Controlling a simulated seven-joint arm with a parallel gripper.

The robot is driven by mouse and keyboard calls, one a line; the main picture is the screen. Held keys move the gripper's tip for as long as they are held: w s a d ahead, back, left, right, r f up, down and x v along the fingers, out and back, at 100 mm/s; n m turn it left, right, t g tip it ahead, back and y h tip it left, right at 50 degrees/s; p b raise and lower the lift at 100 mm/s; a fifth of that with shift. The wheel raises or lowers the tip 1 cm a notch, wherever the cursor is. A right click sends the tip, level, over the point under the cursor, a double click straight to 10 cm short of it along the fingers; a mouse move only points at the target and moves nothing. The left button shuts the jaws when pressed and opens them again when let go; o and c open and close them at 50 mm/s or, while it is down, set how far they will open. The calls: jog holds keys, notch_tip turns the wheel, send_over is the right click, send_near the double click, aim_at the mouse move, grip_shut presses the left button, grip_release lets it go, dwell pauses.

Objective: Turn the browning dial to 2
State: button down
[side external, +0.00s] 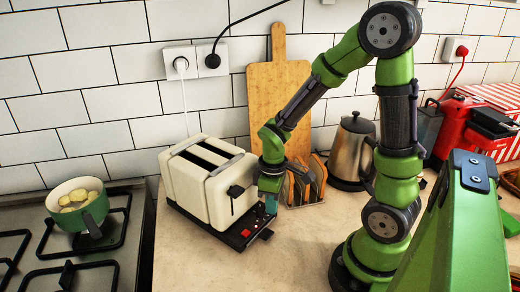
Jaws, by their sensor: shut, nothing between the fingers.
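A cream toaster (198,185) with two dark slots stands on the counter, its end turned toward the right front. A dark lever (236,191) sticks out from that end. A dark base panel (232,237) with small red parts (246,233) lies at the foot of that end. The browning dial and its numbers cannot be made out; my gripper may hide it. My gripper (270,208) points down just right of the lever, low over the right part of the panel. It is shut with nothing in it. Whether it touches the toaster cannot be told.
A rack of bread slices (305,190) stands close right of my gripper, with a steel kettle (353,150) behind. A wooden board (275,90) leans on the wall. A stove with a green pot (80,208) is left. The front counter (290,260) is clear.

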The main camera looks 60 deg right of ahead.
notch_tip(320, 180, up, 6)
dwell(0.5)
notch_tip(320, 180, up, 6)
jog(key=m+t, duration=0.3)
jog(key=m, duration=0.3)
send_over(271, 220)
jog(key=a, duration=0.4)
jog(key=s+a+r+m+t+y, duration=0.1)
jog(key=s+a+r+t+y, duration=0.1)
jog(key=r, duration=0.5)
jog(key=shift+s+a+r+t, duration=0.35)
jog(key=shift+s+a+t, duration=0.3)
jog(key=shift+t, duration=0.45)
